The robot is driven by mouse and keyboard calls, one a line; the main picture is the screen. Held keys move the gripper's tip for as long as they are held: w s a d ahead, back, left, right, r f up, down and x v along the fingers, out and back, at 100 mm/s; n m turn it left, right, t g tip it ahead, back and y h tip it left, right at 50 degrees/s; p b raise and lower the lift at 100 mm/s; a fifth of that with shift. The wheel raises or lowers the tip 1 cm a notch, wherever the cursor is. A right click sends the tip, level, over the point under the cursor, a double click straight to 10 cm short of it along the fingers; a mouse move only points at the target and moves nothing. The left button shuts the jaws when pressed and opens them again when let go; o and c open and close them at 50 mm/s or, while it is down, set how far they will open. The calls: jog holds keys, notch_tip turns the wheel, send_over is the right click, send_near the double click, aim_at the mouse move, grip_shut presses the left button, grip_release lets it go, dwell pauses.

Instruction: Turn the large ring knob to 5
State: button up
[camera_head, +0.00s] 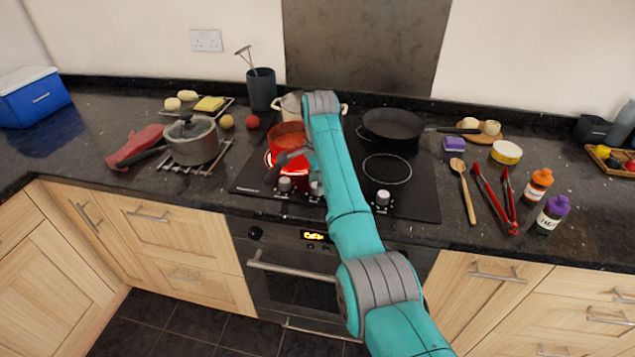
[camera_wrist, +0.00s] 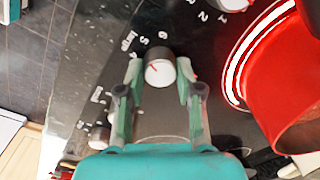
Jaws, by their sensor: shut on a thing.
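The large ring knob (camera_wrist: 159,71), pale with a dark side and a short red mark on its top, stands between my fingers in the wrist view. My gripper (camera_wrist: 158,88) is shut on it, one finger on each side. Printed numbers and a word that seems to read "large" lie beside it; which number the red mark meets I cannot tell.
A red pot (camera_head: 286,137) stands on a glowing ring behind the knobs and close to my gripper; it also fills the right of the wrist view (camera_wrist: 285,85). Other knobs sit at left (camera_head: 284,184) and right (camera_head: 383,197). A black pan (camera_head: 393,126) stands at the back right.

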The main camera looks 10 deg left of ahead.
jog(key=shift+m, duration=0.3)
jog(key=o, duration=1.2)
jog(key=shift+c, duration=0.2)
jog(key=shift+s+d+r, duration=0.1)
jog(key=shift+s+r, duration=0.05)
jog(key=shift+r, duration=3.55)
